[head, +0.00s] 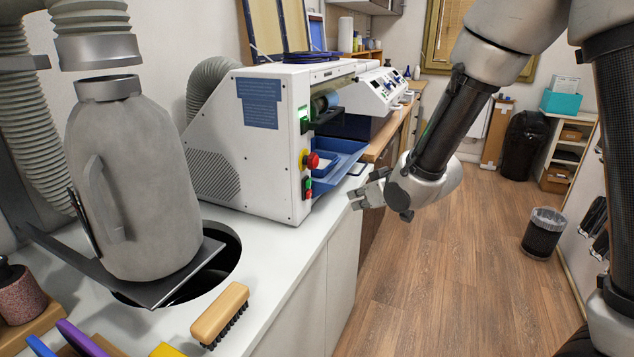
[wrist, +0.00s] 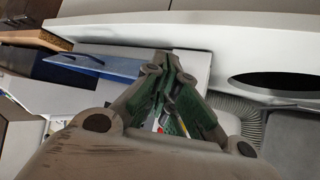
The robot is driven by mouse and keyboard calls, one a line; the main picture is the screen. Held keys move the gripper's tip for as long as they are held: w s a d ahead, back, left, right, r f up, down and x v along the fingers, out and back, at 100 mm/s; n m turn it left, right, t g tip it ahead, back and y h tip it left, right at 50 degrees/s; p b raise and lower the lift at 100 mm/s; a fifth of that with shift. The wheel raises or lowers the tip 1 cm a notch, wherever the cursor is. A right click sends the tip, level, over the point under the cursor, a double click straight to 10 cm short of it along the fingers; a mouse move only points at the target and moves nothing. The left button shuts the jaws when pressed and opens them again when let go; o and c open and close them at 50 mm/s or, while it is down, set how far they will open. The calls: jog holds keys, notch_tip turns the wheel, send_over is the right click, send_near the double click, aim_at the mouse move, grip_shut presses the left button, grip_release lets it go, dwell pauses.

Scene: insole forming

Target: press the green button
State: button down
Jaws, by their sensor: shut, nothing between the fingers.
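The green button (head: 307,183) is small and sits low on the front panel of the white machine (head: 263,185), above a small red button (head: 308,195). A red mushroom knob on a yellow base (head: 311,160) is higher on the same panel. My gripper (head: 356,197) is to the right of the panel, apart from it, with its fingers pointing left towards the panel side. In the wrist view my gripper (wrist: 165,95) has its fingers drawn together and empty. I cannot make out the green button in the wrist view.
A blue tray (head: 338,165) juts from the machine above and behind the buttons. A brush (head: 220,314) lies on the white counter (head: 275,262). A grey canister (head: 130,190) stands at left. The wooden floor (head: 440,270) at right is mostly clear.

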aim_at(309, 183)
jog(key=shift+w+r, duration=0.1)
jog(key=shift+r, duration=0.05)
jog(key=shift+a, duration=0.1)
jog(key=w+a, duration=0.3)
jog(key=a, duration=0.5)
dwell(0.4)
jog(key=shift+a, duration=0.2)
dwell(1.1)
jog(key=shift+w+a, duration=0.1)
jog(key=shift+a, duration=0.2)
